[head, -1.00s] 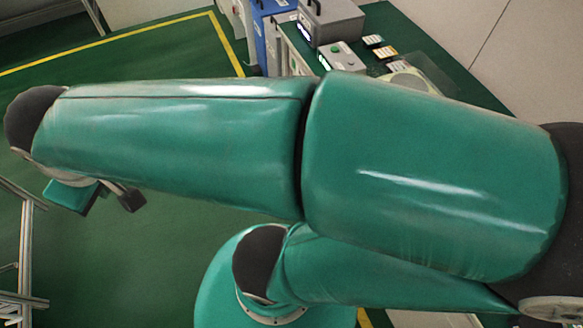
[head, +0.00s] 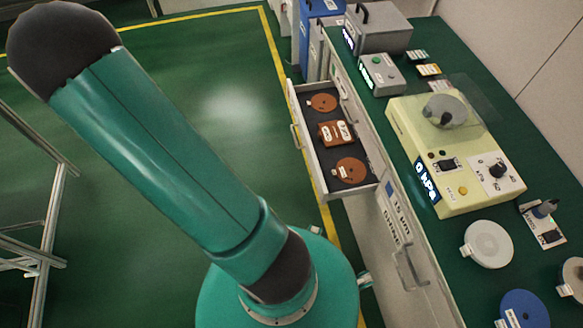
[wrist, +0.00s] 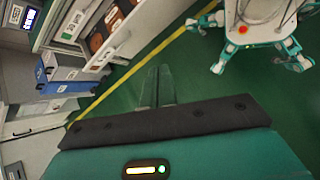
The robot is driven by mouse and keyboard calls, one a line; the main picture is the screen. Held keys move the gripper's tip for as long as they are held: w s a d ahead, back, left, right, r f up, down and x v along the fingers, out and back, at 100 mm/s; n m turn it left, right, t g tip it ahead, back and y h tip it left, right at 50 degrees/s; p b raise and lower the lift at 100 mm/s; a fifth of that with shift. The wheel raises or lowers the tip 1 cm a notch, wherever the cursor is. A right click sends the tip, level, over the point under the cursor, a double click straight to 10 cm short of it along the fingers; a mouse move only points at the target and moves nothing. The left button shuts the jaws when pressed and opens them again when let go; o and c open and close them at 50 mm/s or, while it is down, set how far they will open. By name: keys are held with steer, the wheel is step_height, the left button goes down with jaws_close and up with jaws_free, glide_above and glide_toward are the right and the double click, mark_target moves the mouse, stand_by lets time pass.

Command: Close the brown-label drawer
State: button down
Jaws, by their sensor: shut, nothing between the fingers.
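A pale drawer (head: 308,155) stands open from the bench front in the head view. It holds brown discs (head: 350,171) and a brown box (head: 336,133) on a dark lining. I cannot make out a brown label on its front. It also shows at the upper left of the wrist view, with brown items (wrist: 96,42) inside. My gripper (wrist: 156,86) shows in the wrist view, shut and empty over the green floor, apart from the drawer. It is out of sight in the head view, where my arm crosses the left side.
A blue-labelled drawer front (head: 397,215) lies nearer along the bench. A cream machine (head: 455,155) and several discs stand on the green bench top. A blue cabinet (head: 318,30) is beyond the drawer. A metal frame (head: 45,220) is at left; floor between is clear.

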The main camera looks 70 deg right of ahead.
steer(key=s+d+f+n+g+h, duration=0.1)
steer(key=s+d+f+g, duration=0.2)
steer(key=f, duration=0.4)
steer(key=s+d+f+n+g+h, duration=0.1)
steer(key=s+d+f+g, duration=0.1)
steer(key=s+d+f, duration=0.45)
steer(key=n+g+h, duration=0.3)
glide_toward(316, 169)
steer(key=x, duration=0.6)
steer(key=shift+s+d+f, duration=0.1)
steer(key=shift+s+d, duration=0.15)
steer(key=shift+s, duration=0.05)
steer(key=shift+s, duration=0.1)
steer(key=x, duration=1.7)
steer(key=shift+a, duration=0.15)
